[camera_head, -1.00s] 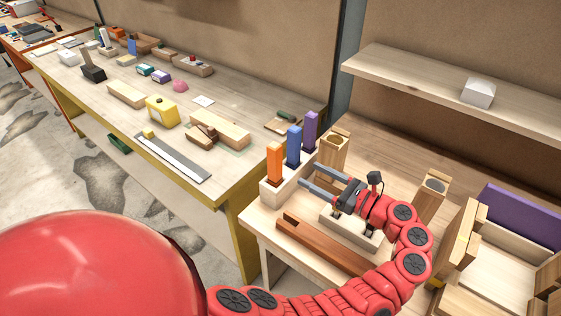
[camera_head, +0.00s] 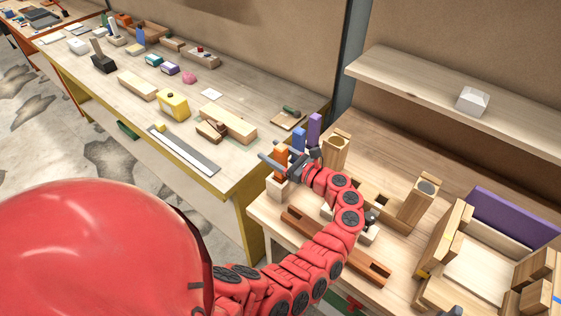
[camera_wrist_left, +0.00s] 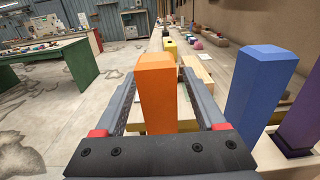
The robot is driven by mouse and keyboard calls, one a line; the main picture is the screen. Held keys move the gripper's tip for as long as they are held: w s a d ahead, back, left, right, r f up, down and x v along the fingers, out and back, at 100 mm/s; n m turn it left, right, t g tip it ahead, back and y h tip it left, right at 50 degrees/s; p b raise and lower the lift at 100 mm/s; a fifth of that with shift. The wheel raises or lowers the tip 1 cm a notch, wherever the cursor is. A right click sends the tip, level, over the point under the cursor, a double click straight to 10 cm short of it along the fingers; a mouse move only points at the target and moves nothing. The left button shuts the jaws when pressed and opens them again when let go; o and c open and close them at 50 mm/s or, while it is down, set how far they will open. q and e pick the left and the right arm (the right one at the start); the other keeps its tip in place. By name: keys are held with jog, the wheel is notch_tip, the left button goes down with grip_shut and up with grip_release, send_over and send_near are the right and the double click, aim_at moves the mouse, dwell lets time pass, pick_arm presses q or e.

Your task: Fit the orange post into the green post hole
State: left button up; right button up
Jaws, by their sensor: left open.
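The orange post (camera_head: 281,158) stands upright at the near left end of a pale wooden rack (camera_head: 276,188). A blue post (camera_head: 298,138) and a purple post (camera_head: 314,129) stand behind it in a row. My left gripper (camera_head: 270,150) is at the orange post, its jaws open. In the left wrist view, the two fingers of the left gripper (camera_wrist_left: 158,78) lie on either side of the orange post (camera_wrist_left: 157,97), with a visible gap at least on the left. The blue post (camera_wrist_left: 262,82) stands to the right, outside the fingers. I cannot make out a green post hole. My right gripper is not in view.
Wooden blocks with round tops (camera_head: 335,150) and (camera_head: 417,200) stand on the small table. A brown slotted bar (camera_head: 312,229) lies at its front. An open box with a purple panel (camera_head: 512,215) is at the right. A shelf (camera_head: 430,92) overhangs the back.

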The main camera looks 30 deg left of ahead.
pick_arm(q)
jog(key=shift+c, duration=0.4)
grip_shut()
